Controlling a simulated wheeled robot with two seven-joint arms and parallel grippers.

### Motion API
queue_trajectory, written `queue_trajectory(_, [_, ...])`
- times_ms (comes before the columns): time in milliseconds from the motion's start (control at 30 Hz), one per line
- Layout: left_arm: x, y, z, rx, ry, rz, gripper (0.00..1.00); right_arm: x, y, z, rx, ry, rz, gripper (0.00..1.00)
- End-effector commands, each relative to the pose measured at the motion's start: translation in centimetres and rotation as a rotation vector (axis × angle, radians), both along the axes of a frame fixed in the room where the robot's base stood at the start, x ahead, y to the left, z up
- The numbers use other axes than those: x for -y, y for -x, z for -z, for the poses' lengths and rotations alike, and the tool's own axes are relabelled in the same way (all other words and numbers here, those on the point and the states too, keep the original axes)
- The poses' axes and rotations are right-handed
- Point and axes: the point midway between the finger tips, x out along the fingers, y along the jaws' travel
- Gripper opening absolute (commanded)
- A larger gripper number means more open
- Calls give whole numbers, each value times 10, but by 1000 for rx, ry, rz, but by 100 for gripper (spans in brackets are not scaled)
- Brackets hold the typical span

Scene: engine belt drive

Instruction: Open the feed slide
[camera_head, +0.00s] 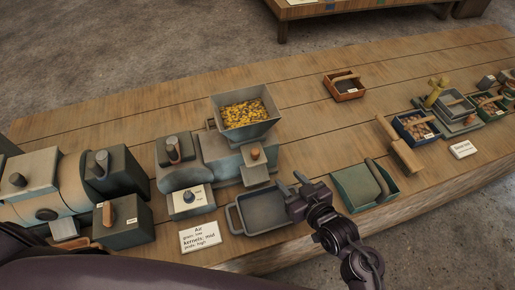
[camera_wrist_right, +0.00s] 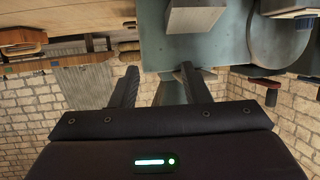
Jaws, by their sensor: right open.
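A hopper (camera_head: 244,113) full of yellow kernels sits on top of the grey-green mill (camera_head: 225,155) at the centre of the bench. Below its front is a small grey-green block with a brown knob (camera_head: 255,154); I cannot tell for certain whether this is the feed slide. My right gripper (camera_head: 292,182) is to the right of and in front of that knob, above the right end of a grey tray. Its fingers are apart and empty in the right wrist view (camera_wrist_right: 160,88), below grey-green machine parts. My left gripper does not show.
The grey tray (camera_head: 236,218) stands before the mill. A label card (camera_head: 199,236) lies left of it. A green bin (camera_head: 347,185), a wooden mallet (camera_head: 400,147) and an orange-brown box (camera_head: 344,92) are to the right. Bare planks (camera_head: 310,125) lie between the mill and mallet.

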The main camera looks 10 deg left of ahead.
Motion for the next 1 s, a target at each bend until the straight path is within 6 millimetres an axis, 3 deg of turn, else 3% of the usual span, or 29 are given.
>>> queue_trajectory(100, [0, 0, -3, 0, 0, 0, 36, -30, 5, -32, 137, -129, -83, 42])
queue_trajectory(300, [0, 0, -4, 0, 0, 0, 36, -49, 11, -57, 236, -235, -138, 42])
queue_trajectory(700, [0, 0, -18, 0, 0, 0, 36, -92, -26, -60, 239, -241, -139, 42])
queue_trajectory(1000, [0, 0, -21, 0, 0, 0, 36, -107, -39, -58, 239, -238, -139, 42])
